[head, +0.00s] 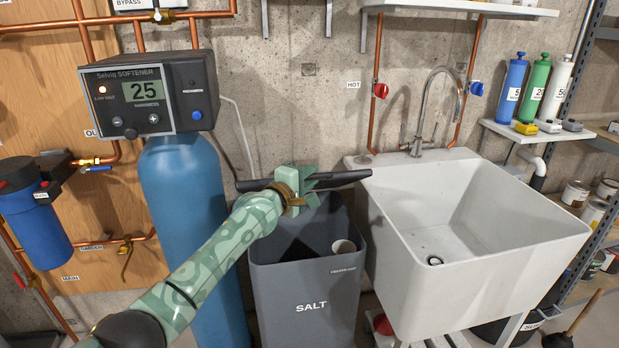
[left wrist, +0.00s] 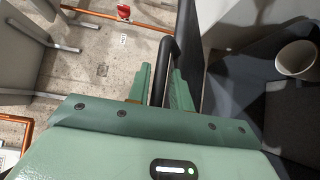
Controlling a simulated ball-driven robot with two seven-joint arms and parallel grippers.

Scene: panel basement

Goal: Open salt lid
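The grey salt bin (head: 312,290), labelled SALT, stands on the floor between the blue softener tank and the sink. Its top is uncovered, and a white cup (head: 343,247) shows inside; the cup also shows in the left wrist view (left wrist: 295,58). The dark lid (head: 345,178) is raised at the back of the bin, seen nearly edge-on as a long black bar. My left gripper (head: 298,190) is at this bar. In the left wrist view the lid's black edge (left wrist: 163,65) lies between my two green fingers, which look closed on it. My right gripper is not in view.
The white sink (head: 480,235) with its tap is close at the bin's right. The blue softener tank (head: 190,210) with its control box (head: 150,95) stands close at the left. Copper pipes run along the concrete wall. A shelf with bottles (head: 550,130) is at the far right.

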